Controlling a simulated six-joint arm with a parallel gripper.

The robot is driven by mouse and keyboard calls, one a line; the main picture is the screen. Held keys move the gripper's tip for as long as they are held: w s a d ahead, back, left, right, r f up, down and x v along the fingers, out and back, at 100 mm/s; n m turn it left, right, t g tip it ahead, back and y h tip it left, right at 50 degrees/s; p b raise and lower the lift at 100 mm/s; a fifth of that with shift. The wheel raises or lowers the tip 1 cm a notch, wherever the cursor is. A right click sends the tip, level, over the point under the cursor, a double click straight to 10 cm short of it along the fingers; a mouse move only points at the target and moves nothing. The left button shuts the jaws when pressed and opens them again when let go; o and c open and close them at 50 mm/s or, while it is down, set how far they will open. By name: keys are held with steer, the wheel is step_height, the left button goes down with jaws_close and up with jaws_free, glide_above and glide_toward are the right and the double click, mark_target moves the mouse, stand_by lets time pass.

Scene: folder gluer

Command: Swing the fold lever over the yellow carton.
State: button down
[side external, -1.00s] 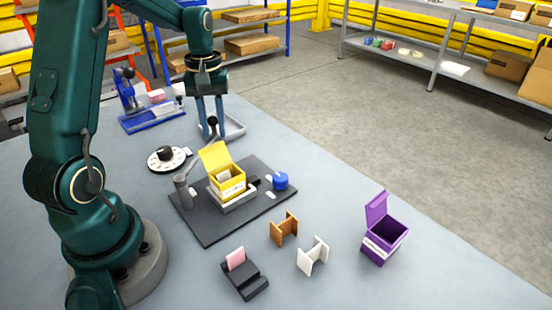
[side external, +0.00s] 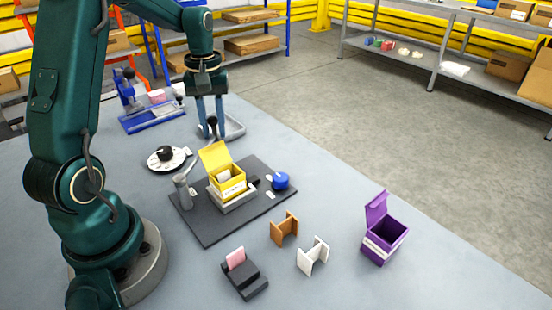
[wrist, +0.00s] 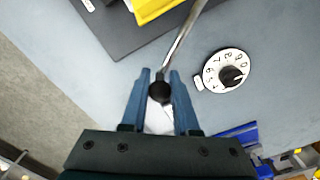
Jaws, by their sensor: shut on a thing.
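The yellow carton (side external: 228,184) sits in a grey holder on a dark base plate (side external: 210,232), its lid standing open and tilted back. The fold lever (side external: 183,188) has a grey post at the plate's left side, and its rod runs away behind the carton toward a black knob. In the wrist view, the lever rod (wrist: 181,42) passes beside the carton (wrist: 150,8) and ends in the black knob (wrist: 160,92). My gripper (side external: 209,134) is shut on this knob, with one finger on each side, beyond the carton. Part of the rod is hidden behind the lid in the side view.
A white numbered dial (side external: 167,158) lies left of the plate. A grey tray (side external: 236,130) is by my fingers. A blue round piece (side external: 281,181) sits on the plate's right. A purple box (side external: 382,240) and brown (side external: 284,229) and white (side external: 313,256) pieces stand in front.

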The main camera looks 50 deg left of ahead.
steer(key=w+d+m, duration=0.1)
steer(key=d+m, duration=0.5)
steer(key=d, duration=0.1)
steer(key=w+d+m, duration=0.1)
steer(key=d+m, duration=0.2)
steer(key=d, duration=0.1)
steer(key=shift+w+d, duration=0.25)
steer(key=shift+w, duration=0.05)
steer(key=shift+s+d+m, duration=0.25)
steer(key=shift+d+m, duration=0.4)
steer(key=shift+d, duration=0.1)
steer(key=shift+s+d+m, duration=0.2)
steer(key=shift+d+m, duration=0.45)
steer(key=shift+d, duration=0.05)
steer(key=c, duration=0.7)
jaws_free()
steer(key=shift+r, duration=2.6)
